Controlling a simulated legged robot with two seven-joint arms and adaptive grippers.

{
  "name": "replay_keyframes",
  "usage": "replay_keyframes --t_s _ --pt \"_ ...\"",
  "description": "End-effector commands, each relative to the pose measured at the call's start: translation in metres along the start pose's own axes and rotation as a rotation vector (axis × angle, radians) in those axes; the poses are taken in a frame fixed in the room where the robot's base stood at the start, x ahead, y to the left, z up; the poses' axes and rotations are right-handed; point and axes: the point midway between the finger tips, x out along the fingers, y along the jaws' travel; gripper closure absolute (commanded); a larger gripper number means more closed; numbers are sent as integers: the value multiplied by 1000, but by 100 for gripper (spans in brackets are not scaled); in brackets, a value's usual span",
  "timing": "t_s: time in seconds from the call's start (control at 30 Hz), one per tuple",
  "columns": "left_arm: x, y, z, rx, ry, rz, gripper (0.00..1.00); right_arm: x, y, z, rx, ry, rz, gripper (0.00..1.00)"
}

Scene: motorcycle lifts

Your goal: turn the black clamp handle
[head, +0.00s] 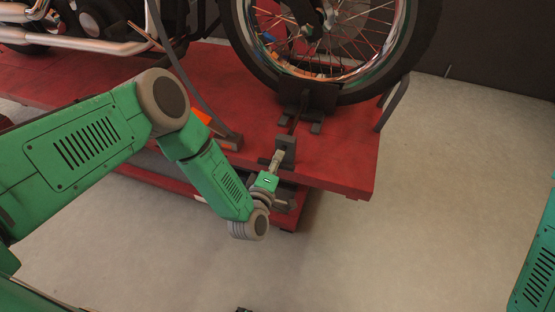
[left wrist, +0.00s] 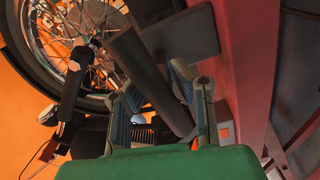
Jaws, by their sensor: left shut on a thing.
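The black clamp handle (left wrist: 148,78) is a dark bar running diagonally between the fingers of my left gripper (left wrist: 165,105) in the left wrist view. In the head view my left gripper (head: 278,160) is at the front edge of the red lift, beside the dark clamp mechanism (head: 287,144) below the motorcycle's wheel. It is shut on the handle. The handle itself is mostly hidden there by the gripper and cannot be made out clearly. My right gripper is out of view; only a green part of that arm shows at the right edge.
The red lift platform (head: 345,165) carries a motorcycle, whose wheel (head: 427,40) sits in a dark wheel holder (head: 308,97). A dark bent bar (head: 392,103) stands at the platform's right edge. The grey floor (head: 440,200) in front and to the right is clear.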

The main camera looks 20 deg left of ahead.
Motion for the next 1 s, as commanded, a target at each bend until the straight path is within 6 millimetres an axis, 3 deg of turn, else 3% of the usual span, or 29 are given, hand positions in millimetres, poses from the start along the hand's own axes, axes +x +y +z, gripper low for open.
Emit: replay_keyframes --t_s 0.03,0.07,0.1,0.4,0.53,1.0 --pt "-6 -6 6 -2 -17 -19 100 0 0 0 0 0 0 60" --pt "-6 -6 6 -2 -16 -18 71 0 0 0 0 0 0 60" --pt "-6 -6 6 -2 -15 -17 59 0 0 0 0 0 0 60" --pt "-4 -3 2 -1 -7 -8 59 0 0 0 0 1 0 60" --pt "-12 -3 2 -1 -7 -9 59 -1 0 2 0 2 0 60" --pt "-103 -4 3 -1 -11 -14 59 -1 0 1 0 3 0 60"
